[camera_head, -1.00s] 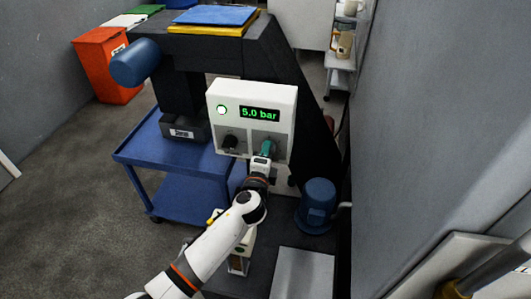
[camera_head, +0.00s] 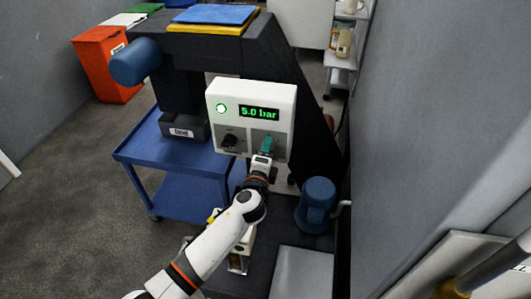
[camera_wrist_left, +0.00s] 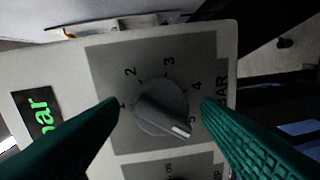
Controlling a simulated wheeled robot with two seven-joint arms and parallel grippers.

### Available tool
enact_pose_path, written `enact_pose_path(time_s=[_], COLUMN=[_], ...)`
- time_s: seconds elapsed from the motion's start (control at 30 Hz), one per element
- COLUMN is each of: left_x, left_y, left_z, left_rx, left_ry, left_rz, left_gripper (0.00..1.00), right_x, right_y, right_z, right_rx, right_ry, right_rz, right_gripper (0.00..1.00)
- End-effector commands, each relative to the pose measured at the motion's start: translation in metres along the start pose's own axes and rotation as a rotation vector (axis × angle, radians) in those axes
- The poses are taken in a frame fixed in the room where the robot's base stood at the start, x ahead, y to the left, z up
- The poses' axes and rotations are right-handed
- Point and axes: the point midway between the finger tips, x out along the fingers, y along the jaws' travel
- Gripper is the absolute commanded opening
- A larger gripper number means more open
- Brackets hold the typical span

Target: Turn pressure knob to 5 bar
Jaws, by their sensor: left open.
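The white control box (camera_head: 222,93) has a lit green display (camera_head: 259,114) reading 5.0 bar. The grey pressure knob (camera_wrist_left: 162,108) sits on a dark grey plate marked 1 to 5 with BAR beside it in the left wrist view. Its white pointer mark points at the 5. My left gripper (camera_head: 266,148) is in front of the knob and hides it in the head view. Its green fingers (camera_wrist_left: 160,104) are open, one on each side of the knob, with visible gaps. My right gripper is not in view.
A second black knob (camera_head: 230,141) is on the box's left plate. A round lit lamp (camera_head: 221,108) is beside the display. A blue cart (camera_head: 165,155) stands left, a blue cylindrical part (camera_head: 317,200) right. A grey wall (camera_head: 430,120) bounds the right.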

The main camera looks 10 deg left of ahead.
Motion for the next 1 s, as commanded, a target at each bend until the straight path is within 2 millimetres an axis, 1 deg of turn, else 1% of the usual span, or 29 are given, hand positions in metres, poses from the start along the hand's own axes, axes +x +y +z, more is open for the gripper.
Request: enact_pose_path(time_s=[0.17, 0.27, 0.5, 0.6, 0.7, 0.83, 1.0], left_x=[-0.006, -0.019, -0.071, -0.090, -0.105, -0.117, -0.120], left_y=[-0.001, -0.001, -0.003, -0.002, -0.002, -0.001, 0.000], left_z=[0.000, 0.000, 0.000, 0.000, 0.001, 0.000, 0.000], left_rx=[-0.001, -0.001, -0.002, -0.001, -0.001, -0.001, 0.000], left_ry=[0.000, -0.001, -0.001, -0.001, -0.001, -0.001, 0.000], left_rz=[-0.001, -0.001, -0.003, -0.001, -0.002, -0.001, 0.000], left_gripper=[0.58, 0.58, 0.58, 0.58, 0.58, 0.58, 0.58], right_x=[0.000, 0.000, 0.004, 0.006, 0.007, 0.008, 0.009], right_y=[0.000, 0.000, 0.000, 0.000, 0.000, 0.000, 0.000], right_z=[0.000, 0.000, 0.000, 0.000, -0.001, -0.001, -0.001], right_rx=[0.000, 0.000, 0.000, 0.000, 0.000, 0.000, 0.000], right_ry=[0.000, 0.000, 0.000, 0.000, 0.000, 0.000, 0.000], right_rz=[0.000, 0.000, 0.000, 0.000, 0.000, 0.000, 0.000], right_gripper=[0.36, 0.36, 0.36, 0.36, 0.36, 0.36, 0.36])
